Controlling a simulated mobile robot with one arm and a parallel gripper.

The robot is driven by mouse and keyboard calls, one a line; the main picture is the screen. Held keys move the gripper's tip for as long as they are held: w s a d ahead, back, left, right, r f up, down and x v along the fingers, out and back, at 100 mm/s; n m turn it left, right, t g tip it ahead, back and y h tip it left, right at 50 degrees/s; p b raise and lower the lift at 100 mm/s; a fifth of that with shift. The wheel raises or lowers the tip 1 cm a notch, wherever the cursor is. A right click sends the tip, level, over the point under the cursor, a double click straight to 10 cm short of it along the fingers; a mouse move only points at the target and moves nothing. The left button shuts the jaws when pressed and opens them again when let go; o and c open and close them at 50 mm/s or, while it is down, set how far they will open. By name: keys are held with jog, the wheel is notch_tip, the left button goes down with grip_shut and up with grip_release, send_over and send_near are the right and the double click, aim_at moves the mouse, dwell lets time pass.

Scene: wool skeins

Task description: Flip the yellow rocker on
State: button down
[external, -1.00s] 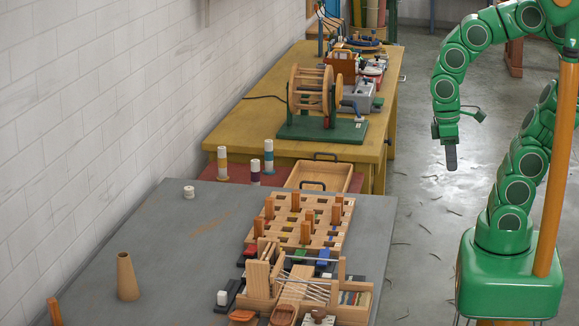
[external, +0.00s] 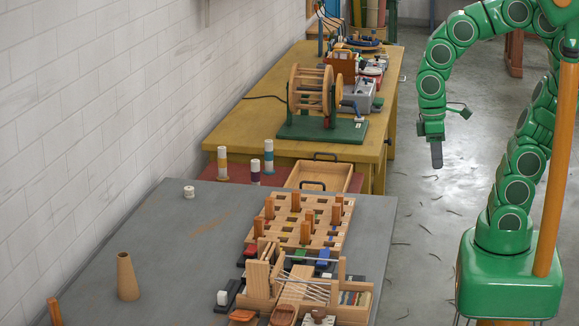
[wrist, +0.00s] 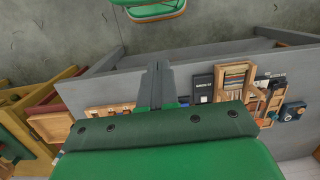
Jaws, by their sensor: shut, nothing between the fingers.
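I cannot make out a yellow rocker in either view. In the external view a red block (external: 250,250), a green block (external: 299,256) and a blue block (external: 322,258) sit along the near edge of the wooden peg board (external: 340,215). A dark box with a white rocker-like top (external: 223,297) lies left of the small wooden loom (external: 258,280). My gripper (external: 437,157) is shut and empty, pointing down, in the air to the right of the grey table. Its dark fingers also show in the wrist view (wrist: 156,84).
The grey table (external: 160,235) has free room on its left, with a tan cone (external: 127,277) and a small white spool (external: 189,192). Behind it stands a yellow bench (external: 245,120) with a wooden winder (external: 309,90). A drawer-like wooden tray (external: 325,177) lies between them.

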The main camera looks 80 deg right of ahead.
jog(key=w+a+f+y, duration=0.1)
jog(key=w+a, duration=0.1)
jog(key=w, duration=1)
jog(key=w+a+f+y, duration=0.1)
jog(key=w+a, duration=0.1)
jog(key=w, duration=1)
jog(key=w+d+f, duration=0.1)
jog(key=w+f, duration=0.4)
jog(key=w, duration=0.3)
jog(key=w+d+f+t+y, duration=0.1)
jog(key=w+d+f, duration=0.1)
jog(key=w+f, duration=0.3)
jog(key=shift+w+t, duration=0.3)
jog(key=shift+w, duration=1.5)
jog(key=x, duration=1.4)
jog(key=shift+a+r, duration=0.15)
jog(key=shift+a, duration=0.1)
